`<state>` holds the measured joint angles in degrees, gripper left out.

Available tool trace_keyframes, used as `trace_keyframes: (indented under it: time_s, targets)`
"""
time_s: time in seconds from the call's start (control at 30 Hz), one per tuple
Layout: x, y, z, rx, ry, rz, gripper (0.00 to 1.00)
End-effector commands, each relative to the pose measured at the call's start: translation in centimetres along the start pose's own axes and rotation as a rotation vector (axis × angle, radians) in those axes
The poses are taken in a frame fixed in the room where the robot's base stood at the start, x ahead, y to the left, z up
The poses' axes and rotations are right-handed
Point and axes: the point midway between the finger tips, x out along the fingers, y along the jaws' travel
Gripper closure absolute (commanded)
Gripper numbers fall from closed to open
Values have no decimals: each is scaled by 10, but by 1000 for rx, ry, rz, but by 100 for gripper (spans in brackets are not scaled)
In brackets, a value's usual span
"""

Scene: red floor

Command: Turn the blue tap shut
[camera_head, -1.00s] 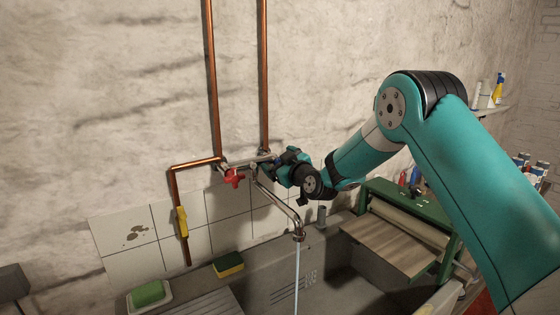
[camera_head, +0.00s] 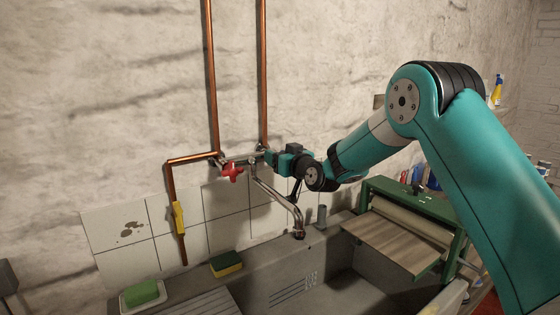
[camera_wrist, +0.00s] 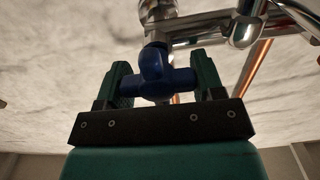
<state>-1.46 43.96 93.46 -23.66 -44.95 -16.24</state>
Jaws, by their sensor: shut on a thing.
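The blue tap handle (camera_wrist: 154,78) sits between the two fingers of my gripper (camera_wrist: 161,85) in the wrist view, and the gripper is shut on it. In the head view my gripper (camera_head: 271,158) is at the right end of the chrome mixer body and mostly hides the blue handle. The red tap handle (camera_head: 232,172) is to the left on the same mixer. The curved spout (camera_head: 283,208) hangs over the sink, and no water stream shows below it.
The grey stone sink (camera_head: 330,285) is below. A green soap bar (camera_head: 141,293) and a yellow sponge (camera_head: 226,265) lie on its left side. A green-framed roller device (camera_head: 410,235) stands to the right. Copper pipes (camera_head: 211,80) run up the wall.

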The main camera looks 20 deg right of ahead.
Motion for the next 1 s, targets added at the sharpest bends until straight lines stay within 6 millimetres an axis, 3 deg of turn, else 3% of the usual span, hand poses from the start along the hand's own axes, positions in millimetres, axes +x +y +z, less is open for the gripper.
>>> trace_keyframes:
  time_s: [0.13,0.17,0.27,0.67,0.77,1.0]
  targets:
    - [0,0,0,2,-1,-1,62]
    - [0,0,0,2,-1,-1,36]
    - [0,0,0,1,-1,-1,13]
    - [-8,0,2,-1,-2,1,13]
    - [-23,0,3,0,-1,0,13]
    - [-84,1,6,-1,0,3,13]
